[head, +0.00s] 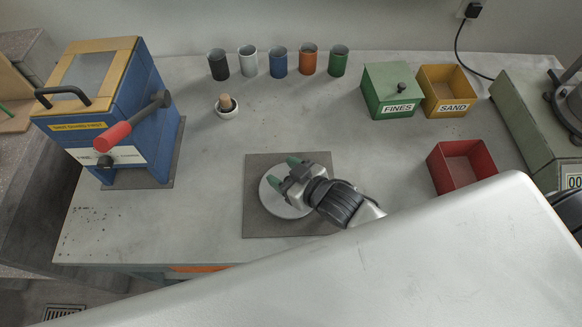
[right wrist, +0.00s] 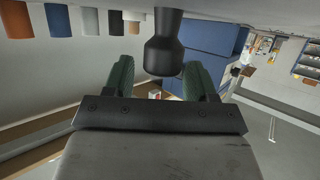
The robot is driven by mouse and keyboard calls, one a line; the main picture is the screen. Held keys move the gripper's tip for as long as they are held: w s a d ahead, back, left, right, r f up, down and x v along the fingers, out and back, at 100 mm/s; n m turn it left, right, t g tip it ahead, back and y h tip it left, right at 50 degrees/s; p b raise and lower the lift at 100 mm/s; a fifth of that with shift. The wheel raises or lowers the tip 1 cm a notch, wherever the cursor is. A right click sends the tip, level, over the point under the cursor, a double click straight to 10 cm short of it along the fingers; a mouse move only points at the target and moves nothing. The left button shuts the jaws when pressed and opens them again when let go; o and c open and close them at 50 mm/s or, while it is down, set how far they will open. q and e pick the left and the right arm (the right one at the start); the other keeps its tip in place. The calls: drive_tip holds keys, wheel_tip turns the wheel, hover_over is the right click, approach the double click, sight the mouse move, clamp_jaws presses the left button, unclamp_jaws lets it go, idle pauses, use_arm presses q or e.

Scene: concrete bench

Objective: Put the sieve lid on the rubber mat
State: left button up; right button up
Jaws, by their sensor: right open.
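The sieve lid (head: 281,208), a round light grey disc, appears to lie flat on the dark grey rubber mat (head: 256,228) in the head view. My right gripper (head: 284,171) is over the lid, with its green fingertips apart. In the right wrist view a black knob (right wrist: 164,45), apparently the lid's, shows between the open fingers of the right gripper (right wrist: 160,75). I see gaps on both sides of the knob. My right gripper hides part of the lid in the head view. My left gripper is out of view.
A blue box machine (head: 135,120) with a red handle stands at left. Several coloured cups (head: 279,62) line the back, with a small mortar (head: 228,111) in front. The green FINES box (head: 390,92), yellow SAND bin (head: 449,92) and red bin (head: 461,168) stand at right.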

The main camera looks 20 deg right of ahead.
drive_tip(key=shift+s+a+f, duration=0.1)
drive_tip(key=shift+s+f, duration=0.15)
drive_tip(key=shift+f, duration=0.2)
drive_tip(key=shift+s+r+g, duration=0.1)
drive_tip(key=shift+r+g, duration=0.05)
drive_tip(key=shift+g, duration=0.15)
drive_tip(key=v, duration=1.1)
drive_tip(key=shift+d+r, duration=0.3)
drive_tip(key=shift+r, duration=0.1)
